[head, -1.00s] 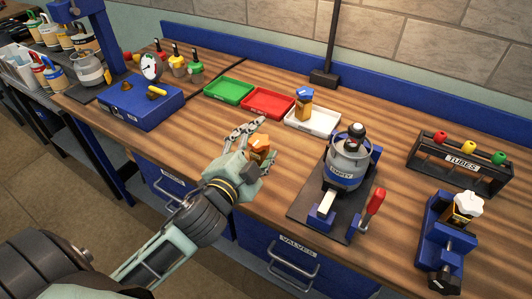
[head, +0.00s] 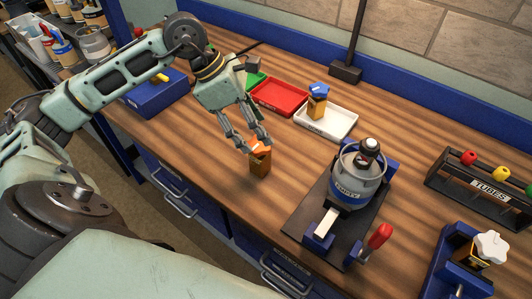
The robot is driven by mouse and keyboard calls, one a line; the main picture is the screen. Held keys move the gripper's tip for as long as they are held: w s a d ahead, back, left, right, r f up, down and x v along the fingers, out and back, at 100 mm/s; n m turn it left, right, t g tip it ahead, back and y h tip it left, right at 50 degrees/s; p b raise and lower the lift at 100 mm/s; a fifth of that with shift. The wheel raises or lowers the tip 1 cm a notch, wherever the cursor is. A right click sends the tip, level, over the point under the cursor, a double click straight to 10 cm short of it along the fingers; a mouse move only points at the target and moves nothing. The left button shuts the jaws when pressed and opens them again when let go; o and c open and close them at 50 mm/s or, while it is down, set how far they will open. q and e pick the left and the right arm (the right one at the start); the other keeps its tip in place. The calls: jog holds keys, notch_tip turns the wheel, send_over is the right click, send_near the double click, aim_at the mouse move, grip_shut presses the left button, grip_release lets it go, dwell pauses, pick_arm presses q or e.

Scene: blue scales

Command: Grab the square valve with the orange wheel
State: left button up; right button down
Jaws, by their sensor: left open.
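The square valve with the orange wheel (head: 260,163) stands upright on the wooden bench, left of the grey canister. Its brass body shows, and its orange wheel on top is partly hidden by my fingers. My left gripper (head: 257,143) points down from above, its open fingers at the orange wheel. I cannot tell whether the fingers touch the wheel. My right gripper is not in view.
A grey canister (head: 361,178) stands in a blue fixture to the right, with a red-handled clamp (head: 379,237) in front. Behind are a red tray (head: 279,97) and a white tray (head: 340,124) holding a blue-wheeled valve (head: 317,103). A white-wheeled valve (head: 486,249) sits at lower right.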

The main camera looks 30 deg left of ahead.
aim_at(259, 142)
pick_arm(q)
jog(key=shift+y, duration=0.7)
jog(key=f+p, duration=0.1)
jog(key=f, duration=0.1)
jog(key=f+p, duration=0.1)
jog(key=f, duration=0.1)
jog(key=w+f+p, duration=0.1)
jog(key=f, duration=0.1)
jog(key=shift+d+f, duration=0.15)
jog(key=shift+f, duration=0.05)
jog(key=shift+w+f, duration=0.1)
jog(key=shift+f, duration=0.1)
grip_shut()
jog(key=shift+r, duration=0.1)
